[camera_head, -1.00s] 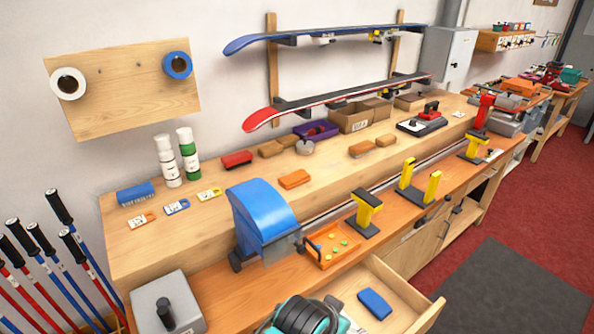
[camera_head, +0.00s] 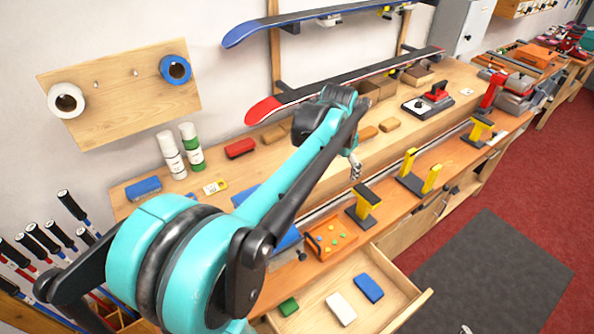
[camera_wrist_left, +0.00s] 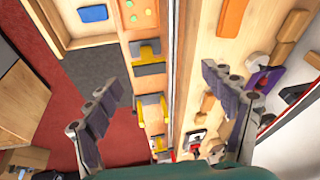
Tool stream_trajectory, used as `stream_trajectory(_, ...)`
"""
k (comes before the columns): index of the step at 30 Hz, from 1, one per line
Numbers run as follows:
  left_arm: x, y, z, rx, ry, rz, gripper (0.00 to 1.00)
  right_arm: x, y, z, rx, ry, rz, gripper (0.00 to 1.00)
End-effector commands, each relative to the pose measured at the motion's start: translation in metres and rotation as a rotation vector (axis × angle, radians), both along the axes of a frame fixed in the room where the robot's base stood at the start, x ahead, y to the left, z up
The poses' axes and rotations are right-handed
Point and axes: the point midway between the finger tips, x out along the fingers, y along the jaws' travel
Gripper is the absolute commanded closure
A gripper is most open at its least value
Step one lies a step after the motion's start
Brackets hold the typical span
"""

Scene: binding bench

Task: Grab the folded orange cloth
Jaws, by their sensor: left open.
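The flat orange piece (camera_wrist_left: 232,17) that looks like the folded cloth lies on the raised wooden shelf of the bench, near the top edge of the left wrist view. In the head view my left arm hides it. My left gripper (camera_wrist_left: 165,80) is open with nothing between its fingers. In the head view the gripper (camera_head: 355,167) hangs over the bench, partly hidden behind its own arm. In the wrist view the orange piece is apart from the fingers, above and to the right of the space between them. My right gripper is not seen.
Yellow-topped clamps (camera_head: 366,201) stand along the front bench near an orange tray (camera_head: 314,254). An open drawer (camera_head: 402,312) sticks out below. Brown blocks (camera_head: 390,125) lie on the shelf, under a red-tipped ski (camera_head: 264,110) on the wall.

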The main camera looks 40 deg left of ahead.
Motion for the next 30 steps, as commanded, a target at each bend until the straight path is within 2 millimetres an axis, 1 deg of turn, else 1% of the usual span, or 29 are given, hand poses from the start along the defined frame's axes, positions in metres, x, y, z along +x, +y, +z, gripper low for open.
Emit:
stream_trajectory(1,0.017,0.019,-0.004,0.002,0.026,-0.004,0.17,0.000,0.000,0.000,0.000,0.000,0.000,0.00)
stream_trajectory(3,0.036,0.044,-0.013,0.004,0.065,-0.018,0.17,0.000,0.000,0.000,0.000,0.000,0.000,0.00)
stream_trajectory(5,0.051,0.066,-0.023,0.003,0.098,-0.032,0.17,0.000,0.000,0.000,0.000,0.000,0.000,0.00)
stream_trajectory(6,0.060,0.082,-0.030,0.002,0.120,-0.041,0.17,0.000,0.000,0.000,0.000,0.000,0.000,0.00)
stream_trajectory(8,0.072,0.105,-0.044,-0.003,0.151,-0.054,0.17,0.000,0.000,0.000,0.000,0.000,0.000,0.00)
stream_trajectory(10,0.083,0.132,-0.061,-0.010,0.188,-0.070,0.17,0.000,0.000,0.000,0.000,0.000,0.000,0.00)
stream_trajectory(12,0.091,0.156,-0.080,-0.019,0.220,-0.086,0.17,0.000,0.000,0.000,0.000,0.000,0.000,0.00)
stream_trajectory(15,0.097,0.186,-0.105,-0.033,0.258,-0.108,0.17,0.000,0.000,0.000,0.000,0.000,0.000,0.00)
stream_trajectory(18,0.099,0.208,-0.126,-0.046,0.286,-0.124,0.17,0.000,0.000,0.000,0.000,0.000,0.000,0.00)
stream_trajectory(21,0.099,0.220,-0.139,-0.056,0.304,-0.136,0.17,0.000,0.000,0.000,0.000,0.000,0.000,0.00)
stream_trajectory(24,0.099,0.227,-0.149,-0.060,0.311,-0.142,0.17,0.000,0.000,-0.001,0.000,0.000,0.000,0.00)
stream_trajectory(30,0.099,0.227,-0.172,-0.061,0.313,-0.144,0.17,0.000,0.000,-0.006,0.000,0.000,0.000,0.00)
